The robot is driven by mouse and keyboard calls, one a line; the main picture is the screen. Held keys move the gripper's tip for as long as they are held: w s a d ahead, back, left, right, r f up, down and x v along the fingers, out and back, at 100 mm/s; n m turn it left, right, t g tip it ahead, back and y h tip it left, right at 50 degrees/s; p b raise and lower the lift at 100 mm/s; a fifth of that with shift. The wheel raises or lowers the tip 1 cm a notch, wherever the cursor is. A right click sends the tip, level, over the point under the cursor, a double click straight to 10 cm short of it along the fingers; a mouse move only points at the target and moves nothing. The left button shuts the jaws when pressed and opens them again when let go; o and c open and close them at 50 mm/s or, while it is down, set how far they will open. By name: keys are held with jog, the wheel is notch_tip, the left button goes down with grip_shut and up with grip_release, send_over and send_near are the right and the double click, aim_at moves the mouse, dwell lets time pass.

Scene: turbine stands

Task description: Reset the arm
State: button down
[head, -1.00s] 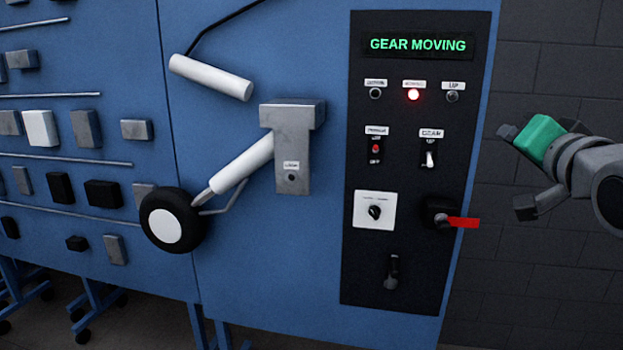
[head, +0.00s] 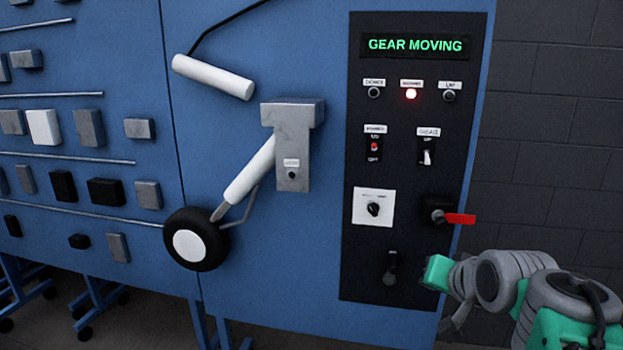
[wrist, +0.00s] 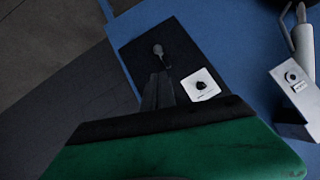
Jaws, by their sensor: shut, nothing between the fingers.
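My gripper (head: 452,318) is at the lower right in the head view, beside the lower right corner of the black control panel (head: 365,278). It is shut and empty, and my arm reaches in from the right. In the wrist view the closed grey fingers (wrist: 158,92) appear in front of the panel, near a white knob plate (wrist: 205,92). I cannot tell exactly how far the fingertips are from the panel. The green hand body fills the bottom of that view.
The panel display (head: 415,45) reads GEAR MOVING, and a red lamp (head: 411,94) is lit. A red-handled valve (head: 459,218) sticks out above my gripper. The landing gear wheel (head: 197,239) hangs left of the panel. A dark brick wall (head: 545,130) lies to the right.

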jog(key=s+a+f+n+g, duration=0.2)
jog(key=s+a+f+g, duration=0.2)
jog(key=s+f, duration=0.45)
jog(key=s+a+f+n+g, duration=0.35)
jog(key=s+f, duration=0.25)
jog(key=f, duration=0.6)
jog(key=w+p+v, duration=0.1)
jog(key=p+v, duration=0.3)
jog(key=v, duration=0.2)
jog(key=shift+w+a+r+m, duration=0.25)
jog(key=shift+a+r+m, duration=0.05)
jog(key=shift+m, duration=0.05)
jog(key=shift+t, duration=0.25)
dwell(0.3)
dwell(2.2)
